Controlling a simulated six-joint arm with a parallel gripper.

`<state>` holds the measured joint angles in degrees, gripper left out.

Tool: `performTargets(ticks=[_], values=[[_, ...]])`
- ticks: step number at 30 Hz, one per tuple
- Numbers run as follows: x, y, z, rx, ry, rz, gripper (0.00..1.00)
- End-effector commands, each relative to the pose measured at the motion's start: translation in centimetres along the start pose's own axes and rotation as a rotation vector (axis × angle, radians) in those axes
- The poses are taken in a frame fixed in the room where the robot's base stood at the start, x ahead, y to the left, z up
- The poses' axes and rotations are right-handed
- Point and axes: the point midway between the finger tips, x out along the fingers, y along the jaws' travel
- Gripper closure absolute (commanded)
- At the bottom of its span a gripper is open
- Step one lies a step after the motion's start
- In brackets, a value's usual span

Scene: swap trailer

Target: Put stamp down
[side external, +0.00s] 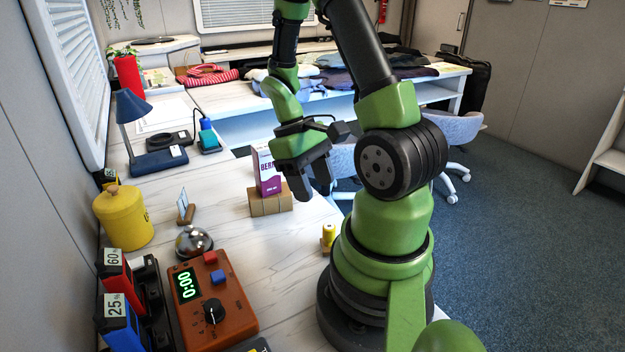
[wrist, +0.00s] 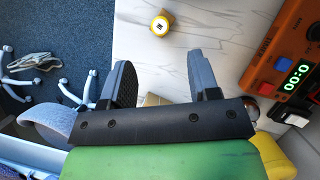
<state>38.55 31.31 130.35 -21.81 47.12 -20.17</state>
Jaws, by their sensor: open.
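A small blue-handled piece with a teal body (side external: 207,137), which looks like the stamp, stands upright on a dark base on the far left of the counter. My gripper (side external: 318,185) is open and empty, pointing down beside the purple and white carton (side external: 268,170). It is well to the right of and nearer than the stamp. In the wrist view my gripper's two fingers (wrist: 163,75) are spread apart with nothing held. The stamp does not show in the wrist view.
The carton stands on a cardboard-coloured block (side external: 270,202). A small yellow item (side external: 328,238) stands near my base. An orange timer box (side external: 213,300), bell (side external: 193,243), card stand (side external: 185,207), yellow canister (side external: 124,217) and blue lamp (side external: 146,135) line the left. The middle counter is clear.

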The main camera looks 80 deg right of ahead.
Motion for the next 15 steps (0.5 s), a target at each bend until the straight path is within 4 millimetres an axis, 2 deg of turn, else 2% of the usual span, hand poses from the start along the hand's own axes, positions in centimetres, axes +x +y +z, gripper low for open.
performTargets(ticks=[8, 11, 15], values=[[0.3, 0.0, 0.0, 0.001, 0.0, 0.0, 0.44], [1.2, 0.0, 0.0, 0.0, -0.004, 0.0, 0.44], [3.5, -0.1, 0.1, 0.0, -0.008, -0.002, 0.44]])
